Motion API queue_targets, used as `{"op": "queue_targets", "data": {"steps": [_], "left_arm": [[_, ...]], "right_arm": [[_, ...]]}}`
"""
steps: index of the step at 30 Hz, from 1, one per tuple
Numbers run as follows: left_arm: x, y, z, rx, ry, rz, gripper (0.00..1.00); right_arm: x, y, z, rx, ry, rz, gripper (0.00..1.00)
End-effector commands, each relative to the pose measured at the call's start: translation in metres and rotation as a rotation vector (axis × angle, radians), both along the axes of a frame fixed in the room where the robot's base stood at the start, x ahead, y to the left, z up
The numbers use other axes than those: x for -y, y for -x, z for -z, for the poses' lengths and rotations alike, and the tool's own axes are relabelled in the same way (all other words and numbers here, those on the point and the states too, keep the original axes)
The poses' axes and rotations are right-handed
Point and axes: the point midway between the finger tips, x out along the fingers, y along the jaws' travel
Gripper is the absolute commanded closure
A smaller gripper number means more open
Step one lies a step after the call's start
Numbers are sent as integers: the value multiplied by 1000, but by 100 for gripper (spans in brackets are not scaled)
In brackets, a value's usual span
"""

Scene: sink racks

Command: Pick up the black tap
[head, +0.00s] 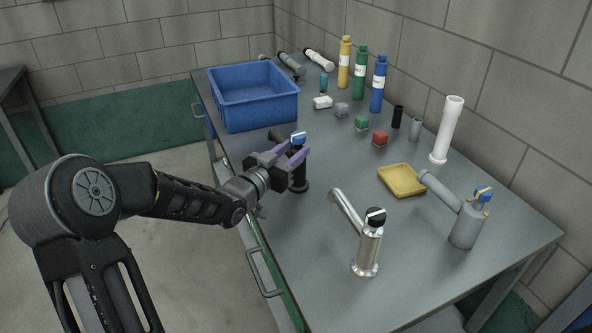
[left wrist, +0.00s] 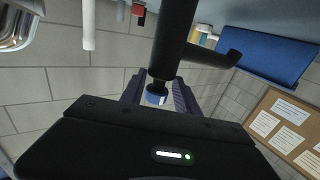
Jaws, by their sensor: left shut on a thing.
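The black tap (head: 299,177) stands upright near the left edge of the grey table, in front of the blue crate. It has a blue and white top and a short spout pointing back towards the crate. My left gripper (head: 297,154) is shut on the upper part of the tap, its purple fingers on either side. In the left wrist view the black tap (left wrist: 175,38) shows upside down, with its blue top between the fingers of my left gripper (left wrist: 158,92). I cannot tell whether its base touches the table. My right gripper is not in view.
A blue crate (head: 253,118) stands behind the tap. A silver tap (head: 368,250) and a grey tap (head: 467,228) stand to the right, near a yellow tray (head: 402,193). Bottles, small blocks and a white tube (head: 447,130) line the wall side.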

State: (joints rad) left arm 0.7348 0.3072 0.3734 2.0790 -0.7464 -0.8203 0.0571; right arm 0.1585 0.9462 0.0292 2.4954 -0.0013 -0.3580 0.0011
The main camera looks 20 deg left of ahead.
Motion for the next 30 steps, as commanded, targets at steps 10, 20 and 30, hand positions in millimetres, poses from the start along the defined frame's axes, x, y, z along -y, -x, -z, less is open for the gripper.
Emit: {"op": "queue_targets", "data": {"steps": [10, 20, 30], "left_arm": [[0, 0, 0, 0, 0, 0, 100], [0, 0, -4, 4, -1, 0, 100], [0, 0, -53, 9, -4, 0, 100]], "right_arm": [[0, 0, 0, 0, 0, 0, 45], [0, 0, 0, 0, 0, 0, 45], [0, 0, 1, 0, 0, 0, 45]]}}
